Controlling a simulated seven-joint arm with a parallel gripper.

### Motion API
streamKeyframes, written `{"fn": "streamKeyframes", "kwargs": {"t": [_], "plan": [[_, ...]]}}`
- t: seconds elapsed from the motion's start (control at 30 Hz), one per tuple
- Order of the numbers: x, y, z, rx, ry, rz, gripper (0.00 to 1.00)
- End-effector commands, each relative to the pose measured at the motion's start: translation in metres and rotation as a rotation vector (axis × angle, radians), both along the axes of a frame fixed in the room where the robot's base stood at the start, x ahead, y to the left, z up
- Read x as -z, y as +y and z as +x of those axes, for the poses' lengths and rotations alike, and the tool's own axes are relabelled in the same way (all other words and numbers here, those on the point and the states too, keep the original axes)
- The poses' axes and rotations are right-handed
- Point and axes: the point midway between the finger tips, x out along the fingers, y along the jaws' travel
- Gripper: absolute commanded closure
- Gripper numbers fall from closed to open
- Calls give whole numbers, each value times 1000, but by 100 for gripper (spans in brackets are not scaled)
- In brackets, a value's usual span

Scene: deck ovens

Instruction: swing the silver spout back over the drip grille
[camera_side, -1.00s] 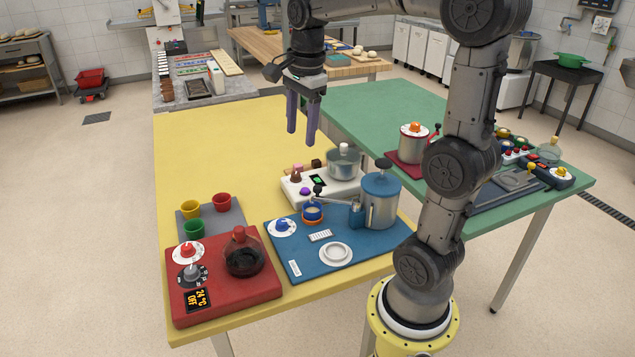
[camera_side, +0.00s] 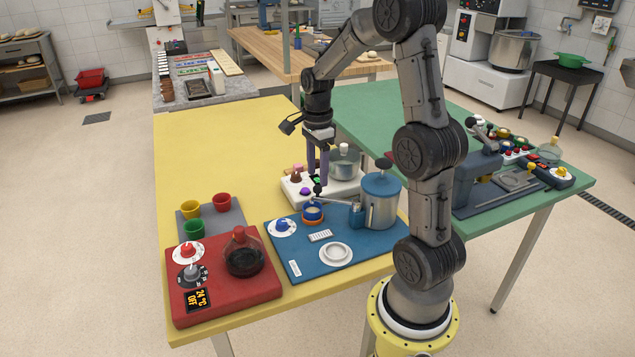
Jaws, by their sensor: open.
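On the blue board (camera_side: 292,262) stands a silver tank with a blue lid (camera_side: 381,187) and a blue block at its left. A thin silver spout (camera_side: 338,200) reaches left from the block. A black knob (camera_side: 317,188) shows at its far end, above a blue cup with an orange base (camera_side: 312,213). A small white slotted piece (camera_side: 320,235), which looks like the drip grille, lies in front of the spout, not under it. My gripper (camera_side: 318,182) is open, pointing down just above or behind the knob; I cannot tell whether they touch.
A white station (camera_side: 292,190) with a steel pot (camera_side: 345,163) stands right behind the spout. A white round dish (camera_side: 335,254) lies in front. A red station with a glass pot (camera_side: 244,252) is at left. The yellow table (camera_side: 215,140) is clear behind.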

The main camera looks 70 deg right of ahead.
Motion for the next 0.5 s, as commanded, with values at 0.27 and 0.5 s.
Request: {"fn": "streamKeyframes", "kwargs": {"t": [0.27,0.5], "plan": [[33,0,0,0,2,1,41],[37,0,0,0,0,0,41]]}}
